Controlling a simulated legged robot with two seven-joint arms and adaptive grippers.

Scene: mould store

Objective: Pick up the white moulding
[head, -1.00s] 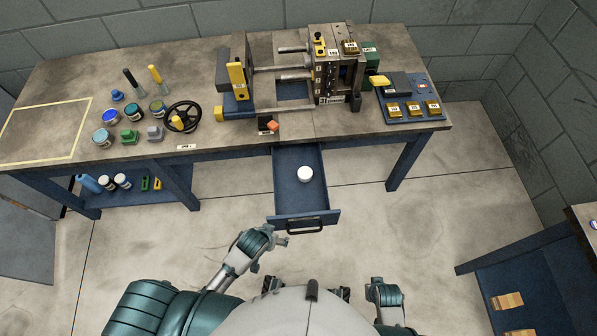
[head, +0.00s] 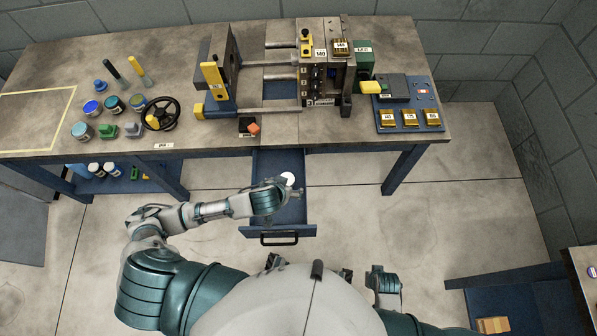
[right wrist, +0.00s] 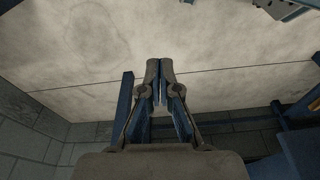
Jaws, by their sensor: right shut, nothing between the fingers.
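The white moulding (head: 288,177) is a small round white piece in the open blue drawer (head: 296,231) under the bench, partly hidden by my left gripper in the head view. My left gripper (head: 287,188) is over the drawer with its fingers spread, right beside the moulding in the picture. Whether it touches the moulding is not clear. My right gripper (right wrist: 160,78) is shut and empty in the right wrist view, with bare floor beyond it. My right arm hangs low at the bottom of the head view.
The bench (head: 215,140) stands above the drawer. It bears a mould machine (head: 321,75), a black handwheel (head: 161,113), several jars and a blue panel (head: 408,119) with brass blocks. The floor (head: 370,215) right of the drawer is clear.

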